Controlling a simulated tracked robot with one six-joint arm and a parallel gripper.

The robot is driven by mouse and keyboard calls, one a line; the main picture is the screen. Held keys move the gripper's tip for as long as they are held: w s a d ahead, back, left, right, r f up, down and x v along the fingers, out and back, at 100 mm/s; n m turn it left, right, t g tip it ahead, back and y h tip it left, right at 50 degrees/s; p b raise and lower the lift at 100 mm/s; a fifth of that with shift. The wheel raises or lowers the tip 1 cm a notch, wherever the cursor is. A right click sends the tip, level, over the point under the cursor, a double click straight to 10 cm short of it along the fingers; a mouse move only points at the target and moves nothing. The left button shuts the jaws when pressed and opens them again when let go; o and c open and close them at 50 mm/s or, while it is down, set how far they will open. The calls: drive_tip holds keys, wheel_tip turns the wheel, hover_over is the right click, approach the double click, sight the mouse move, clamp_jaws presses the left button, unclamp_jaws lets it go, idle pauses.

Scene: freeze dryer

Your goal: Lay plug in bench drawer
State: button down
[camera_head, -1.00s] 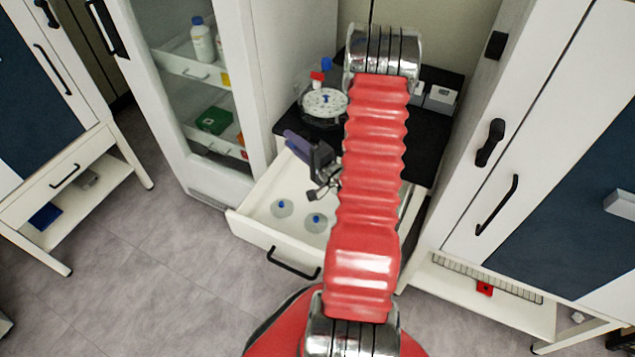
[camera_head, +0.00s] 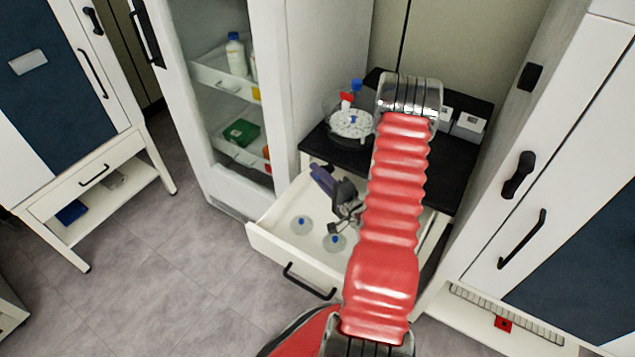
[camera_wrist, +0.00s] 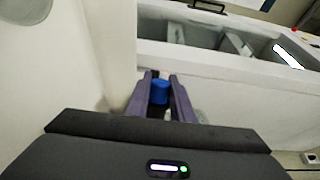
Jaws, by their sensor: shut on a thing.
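The bench drawer (camera_head: 283,245) is pulled open below the black bench top in the head view. Two clear round pieces with blue knobs, the left one (camera_head: 301,226) and the right one (camera_head: 334,243), lie on its floor. My gripper (camera_head: 317,172) appears over the rear part of the drawer, its purple fingers pointing up and left in the picture. In the wrist view my gripper (camera_wrist: 160,86) is shut on a blue-topped piece, apparently the plug (camera_wrist: 160,93). Its lower part is hidden, and I cannot tell whether it touches the drawer floor.
A clear round vessel (camera_head: 350,122) with red and blue fittings stands on the black bench top (camera_head: 455,170). A glass-fronted cabinet (camera_head: 225,110) stands left of the drawer, a white cabinet (camera_head: 490,235) to the right. My red arm hides the drawer's right side.

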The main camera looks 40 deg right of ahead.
drive_tip(key=shift+f, duration=1.7)
drive_tip(key=shift+f, duration=0.6)
drive_tip(key=c, duration=1.5)
unclamp_jaws()
drive_tip(key=shift+c, duration=0.2)
drive_tip(key=shift+r, duration=0.1)
drive_tip(key=shift+r, duration=0.5)
drive_tip(key=s, duration=0.7)
drive_tip(key=shift+s+a, duration=0.25)
drive_tip(key=shift+a, duration=0.1)
